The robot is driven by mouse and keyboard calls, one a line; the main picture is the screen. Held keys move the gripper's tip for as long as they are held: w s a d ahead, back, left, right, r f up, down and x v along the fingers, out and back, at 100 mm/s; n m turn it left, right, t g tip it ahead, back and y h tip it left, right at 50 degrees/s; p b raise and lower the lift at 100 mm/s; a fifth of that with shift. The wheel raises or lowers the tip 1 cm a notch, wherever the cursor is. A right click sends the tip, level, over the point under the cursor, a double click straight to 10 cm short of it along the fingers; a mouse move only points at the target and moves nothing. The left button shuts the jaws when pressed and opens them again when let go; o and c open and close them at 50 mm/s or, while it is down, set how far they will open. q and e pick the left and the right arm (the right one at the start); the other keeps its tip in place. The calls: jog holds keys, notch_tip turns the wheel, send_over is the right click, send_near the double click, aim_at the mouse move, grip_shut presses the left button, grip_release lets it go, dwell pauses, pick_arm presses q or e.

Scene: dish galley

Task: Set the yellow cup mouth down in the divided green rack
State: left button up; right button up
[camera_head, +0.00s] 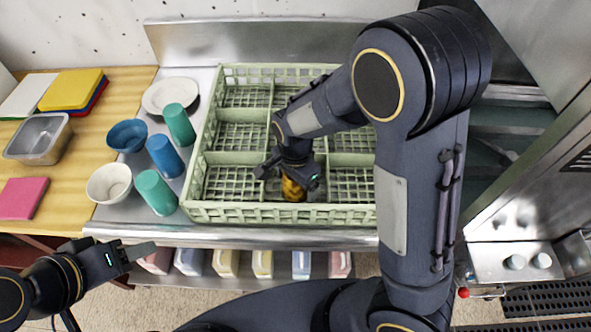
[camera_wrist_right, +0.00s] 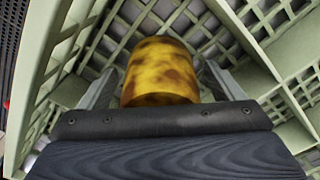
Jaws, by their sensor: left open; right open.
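The yellow cup (camera_head: 292,190), mottled with brown, is in the front middle compartment of the divided green rack (camera_head: 240,213). In the right wrist view the cup (camera_wrist_right: 160,72) sits between my right gripper's fingers, with rack lattice behind it. My right gripper (camera_head: 290,178) reaches down into that compartment and is open, one finger on each side of the cup. The gripper hides part of the cup, and I cannot clearly see its mouth. My left gripper (camera_head: 140,251) is open and empty, in front of the counter at the lower left.
Left of the rack stand teal cups (camera_head: 155,192), a blue cup (camera_head: 165,156), a blue bowl (camera_head: 127,135), a white bowl (camera_head: 109,183) and a white plate (camera_head: 170,94). A metal container (camera_head: 38,140) sits further left. The other visible rack compartments look empty.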

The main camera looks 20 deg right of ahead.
notch_tip(320, 180, up, 12)
jog(key=shift+f, duration=0.1)
jog(key=s+d+r+n+t+y, duration=0.2)
jog(key=s+d+n+t, duration=0.1)
jog(key=s, duration=0.5)
jog(key=s+d+r+n+t+y, duration=0.1)
jog(key=s+d+r+n+t, duration=0.1)
jog(key=s+d+n, duration=0.4)
jog(key=shift+s+n+t+y, duration=0.4)
jog(key=shift+s+n, duration=0.4)
jog(key=shift+s, duration=0.3)
jog(key=shift+d+r, duration=0.1)
jog(key=shift+r, duration=0.05)
